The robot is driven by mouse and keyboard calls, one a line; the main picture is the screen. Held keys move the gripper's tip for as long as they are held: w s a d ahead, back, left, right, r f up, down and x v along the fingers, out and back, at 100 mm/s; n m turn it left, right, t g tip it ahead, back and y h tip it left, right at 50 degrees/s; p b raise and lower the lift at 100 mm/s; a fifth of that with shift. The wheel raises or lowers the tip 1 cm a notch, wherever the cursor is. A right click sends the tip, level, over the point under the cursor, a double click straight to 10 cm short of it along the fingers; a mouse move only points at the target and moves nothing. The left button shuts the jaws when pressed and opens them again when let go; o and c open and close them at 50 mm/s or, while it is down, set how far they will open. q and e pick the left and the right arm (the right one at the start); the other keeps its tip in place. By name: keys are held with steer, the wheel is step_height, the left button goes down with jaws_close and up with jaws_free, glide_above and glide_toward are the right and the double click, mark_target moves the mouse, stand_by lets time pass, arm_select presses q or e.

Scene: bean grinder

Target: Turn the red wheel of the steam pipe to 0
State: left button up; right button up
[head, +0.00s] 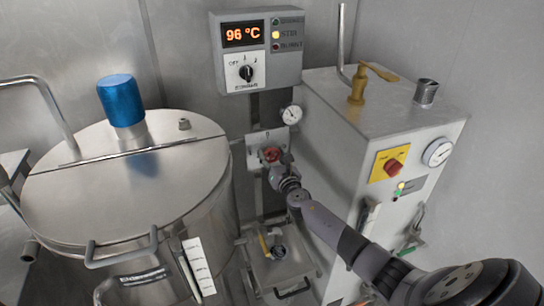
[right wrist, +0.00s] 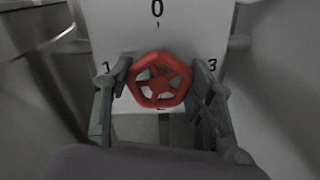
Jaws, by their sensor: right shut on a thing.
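The red wheel (head: 271,154) sits on a pale plate (head: 258,141) on the back wall, between the steel vat and the grey boiler cabinet. In the right wrist view the red wheel (right wrist: 159,79) has a rounded five-sided rim and faces me. The plate (right wrist: 180,28) there reads 0 above the wheel, 1 at its left and 3 at its right. I cannot tell which number the wheel points to. My right gripper (head: 276,170) is shut on the wheel, with one finger on each side of its rim. My left gripper is not in view.
The steel vat (head: 75,195) with a blue cap (head: 121,100) fills the left. The boiler cabinet (head: 345,150) stands at the right, close to my right arm. A control box (head: 256,50) showing 96 °C hangs above. A small gauge (head: 291,117) is near the plate.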

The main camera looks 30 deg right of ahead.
steer(key=c, duration=0.5)
steer(key=shift+c, duration=0.2)
steer(key=shift+m, duration=0.3)
steer(key=m+b, duration=0.1)
steer(key=m, duration=0.1)
steer(key=shift+f+m+b, duration=0.1)
steer(key=shift+m+b, duration=0.2)
steer(key=shift+b, duration=0.1)
steer(key=m+b, duration=0.1)
steer(key=m, duration=0.3)
steer(key=shift+m, duration=0.3)
steer(key=m+b, duration=0.1)
steer(key=m, duration=0.9)
steer(key=shift+f+b, duration=0.1)
steer(key=shift+b, duration=0.2)
